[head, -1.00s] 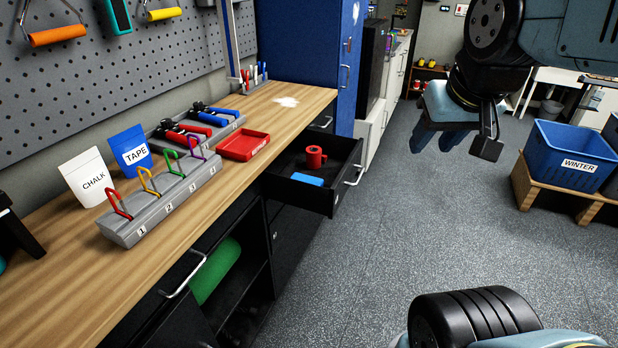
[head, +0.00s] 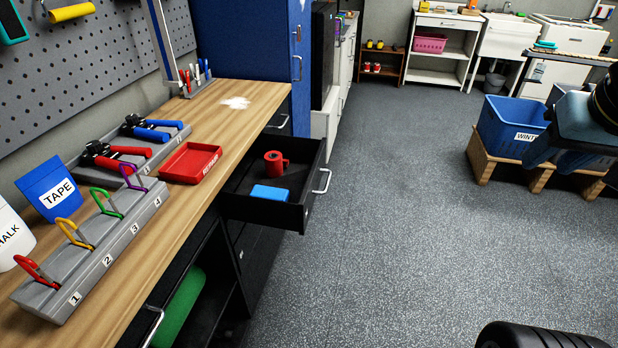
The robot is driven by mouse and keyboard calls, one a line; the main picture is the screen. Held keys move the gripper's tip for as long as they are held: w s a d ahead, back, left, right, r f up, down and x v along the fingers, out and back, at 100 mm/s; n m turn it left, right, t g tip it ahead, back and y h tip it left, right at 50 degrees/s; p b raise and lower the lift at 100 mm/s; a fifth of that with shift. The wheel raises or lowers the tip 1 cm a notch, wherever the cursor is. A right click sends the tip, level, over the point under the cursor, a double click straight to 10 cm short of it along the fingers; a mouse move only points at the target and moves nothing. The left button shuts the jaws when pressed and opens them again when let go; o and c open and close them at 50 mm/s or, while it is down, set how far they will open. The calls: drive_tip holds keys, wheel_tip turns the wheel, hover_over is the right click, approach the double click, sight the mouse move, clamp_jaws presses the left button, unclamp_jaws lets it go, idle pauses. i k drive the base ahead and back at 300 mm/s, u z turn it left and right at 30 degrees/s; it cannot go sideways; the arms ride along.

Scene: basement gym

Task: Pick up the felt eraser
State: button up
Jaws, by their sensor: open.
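A blue block (head: 270,193), which looks like the felt eraser, lies in the open black drawer (head: 235,208) under the workbench. A red mug-like item (head: 275,163) stands just behind it in the same drawer. My gripper (head: 578,150) is at the right edge of the head view, partly cut off by the frame. It is open and empty, well to the right of the drawer and apart from it.
The wooden bench (head: 226,116) carries a red tray (head: 190,163), a numbered grey rack (head: 100,250) with coloured clips, and hand grips. A blue bin (head: 507,124) on a wooden pallet stands at right. Grey floor between drawer and bin is clear.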

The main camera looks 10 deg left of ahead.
sight(261, 191)
drive_tip(key=z, duration=0.2)
drive_tip(key=k, duration=0.65)
drive_tip(key=u, duration=0.9)
drive_tip(key=i, duration=1)
